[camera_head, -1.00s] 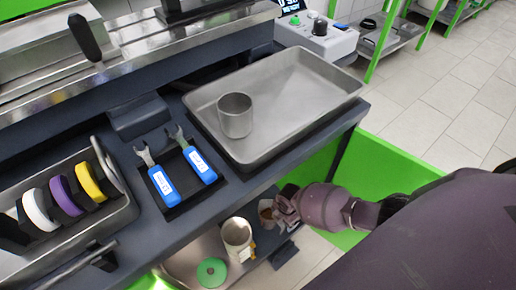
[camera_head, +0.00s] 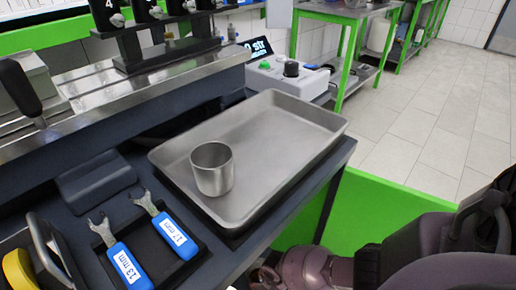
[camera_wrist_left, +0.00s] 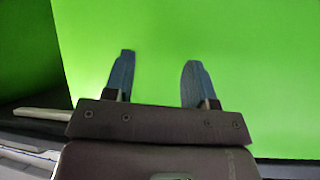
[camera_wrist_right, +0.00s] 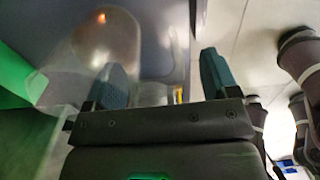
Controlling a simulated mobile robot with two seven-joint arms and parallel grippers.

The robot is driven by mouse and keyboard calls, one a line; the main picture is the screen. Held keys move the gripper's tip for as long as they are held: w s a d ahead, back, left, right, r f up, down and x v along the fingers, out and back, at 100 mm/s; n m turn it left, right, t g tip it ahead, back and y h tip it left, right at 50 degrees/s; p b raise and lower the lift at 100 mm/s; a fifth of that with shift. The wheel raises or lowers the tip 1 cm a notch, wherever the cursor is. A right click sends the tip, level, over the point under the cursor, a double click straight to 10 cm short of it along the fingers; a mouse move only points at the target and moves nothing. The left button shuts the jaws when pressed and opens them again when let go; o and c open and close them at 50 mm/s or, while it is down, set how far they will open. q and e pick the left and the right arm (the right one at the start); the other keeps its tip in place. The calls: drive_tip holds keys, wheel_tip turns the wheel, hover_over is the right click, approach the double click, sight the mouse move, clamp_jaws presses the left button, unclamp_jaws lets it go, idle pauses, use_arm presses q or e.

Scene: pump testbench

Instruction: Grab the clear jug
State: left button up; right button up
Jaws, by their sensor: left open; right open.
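In the right wrist view a see-through, rounded shape, which looks like the clear jug (camera_wrist_right: 103,38), is at the upper left. It overlaps one finger of my right gripper (camera_wrist_right: 161,78); I cannot tell whether they touch. That gripper is open, with its fingers wide apart. In the head view my right arm reaches down past the bench's right side, and its hand is mostly cut off by the bottom edge. My left gripper (camera_wrist_left: 157,74) is open and empty in front of a bright green surface in the left wrist view. It is out of the head view.
A metal tray (camera_head: 295,140) holding a metal cup (camera_head: 212,169) sits on the bench. Two blue-handled wrenches, marked 13 mm (camera_head: 128,266) and 17 mm (camera_head: 174,235), lie left of it. A green panel (camera_head: 362,206) borders the bench's right side. Open tiled floor (camera_head: 410,125) lies beyond.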

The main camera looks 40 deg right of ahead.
drive_tip(key=shift+s+f, duration=0.25)
drive_tip(key=shift+f, duration=0.5)
drive_tip(key=shift+w, duration=0.2)
drive_tip(key=c, duration=1.2)
drive_tip(key=shift+r, duration=0.15)
